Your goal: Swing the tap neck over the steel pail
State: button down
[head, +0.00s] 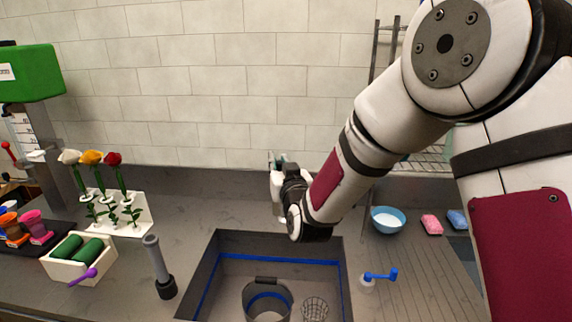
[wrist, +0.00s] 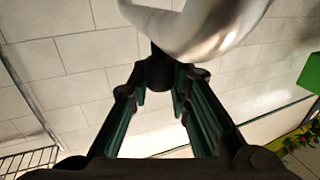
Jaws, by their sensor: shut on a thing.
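The steel pail (head: 250,305) stands in the sink (head: 208,268), partly cut off by the bottom edge of the head view; its dark handle piece (head: 266,280) shows at the rim. In the wrist view the tap neck (wrist: 205,30) is a shiny silver curve with a dark end piece (wrist: 160,75). My gripper (wrist: 158,88) has its two fingers closed about this dark end. In the head view my arm reaches down to the back of the sink, and I cannot make out the neck or the fingertips there.
A blue lever (head: 380,275) stands right of the sink, and a wire basket (head: 315,308) sits beside the pail. A grey cylinder with a black base (head: 157,262) stands left of the sink. A blue bowl (head: 388,220) and sponges (head: 432,224) lie at right; flowers in a white rack (head: 140,213) at left.

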jog(key=shift+a, duration=0.3)
jog(key=c, duration=1.5)
grip_release()
jog(key=shift+o, duration=0.2)
jog(key=shift+s+d, duration=0.1)
jog(key=shift+s, duration=0.05)
jog(key=v, duration=1.1)
jog(key=shift+s, duration=0.35)
jog(key=shift+d+r, duration=0.1)
jog(key=shift+d, duration=0.05)
